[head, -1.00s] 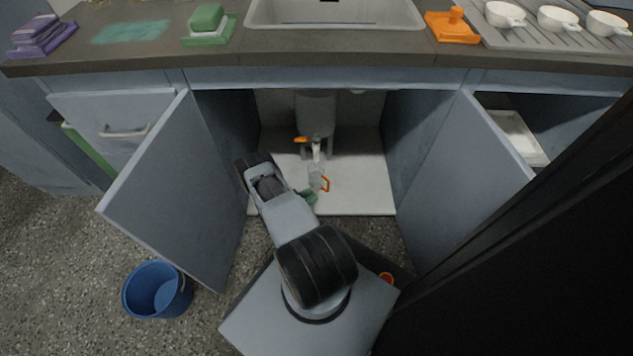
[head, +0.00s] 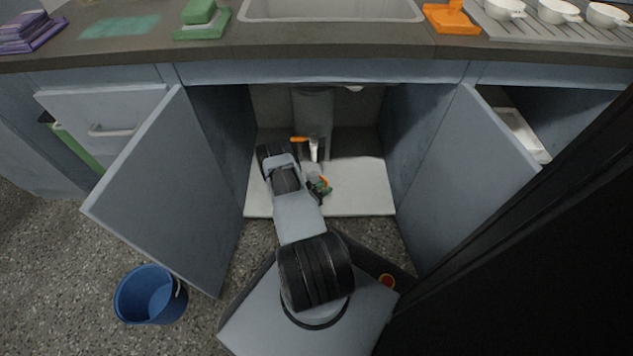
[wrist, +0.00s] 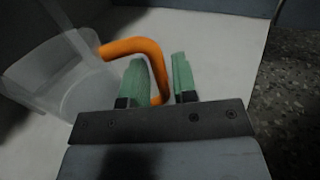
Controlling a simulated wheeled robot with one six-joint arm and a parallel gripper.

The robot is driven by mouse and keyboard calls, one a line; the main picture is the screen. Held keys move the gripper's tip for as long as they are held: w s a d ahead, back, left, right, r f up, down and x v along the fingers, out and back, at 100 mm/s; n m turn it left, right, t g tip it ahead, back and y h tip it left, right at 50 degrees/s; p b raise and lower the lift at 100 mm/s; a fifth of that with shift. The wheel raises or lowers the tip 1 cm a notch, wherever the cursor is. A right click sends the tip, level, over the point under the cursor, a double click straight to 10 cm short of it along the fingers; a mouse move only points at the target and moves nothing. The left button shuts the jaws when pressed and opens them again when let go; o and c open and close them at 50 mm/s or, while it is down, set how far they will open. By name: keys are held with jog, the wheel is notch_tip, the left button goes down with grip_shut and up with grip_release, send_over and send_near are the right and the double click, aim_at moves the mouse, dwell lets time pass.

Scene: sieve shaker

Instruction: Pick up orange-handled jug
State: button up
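The jug (wrist: 62,72) is clear and see-through, with an orange handle (wrist: 150,50). It stands at the left in the wrist view, on the white cabinet floor. My gripper (wrist: 158,75) has its two green-tipped fingers apart, with the lower part of the handle between them. A small gap shows between the handle and the right finger, so the gripper does not look closed on it. In the head view my gripper (head: 319,188) is low inside the open cabinet, by the orange handle (head: 323,181). The jug's body is hard to make out there.
A grey tank (head: 312,108) with an orange lever (head: 299,139) stands behind the jug. Open cabinet doors flank my arm at left (head: 150,190) and right (head: 465,180). A blue bucket (head: 150,295) stands on the floor at left. The white cabinet floor (head: 365,185) is clear at right.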

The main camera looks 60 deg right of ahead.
grip_shut()
jog(key=shift+r, duration=0.25)
dwell(0.4)
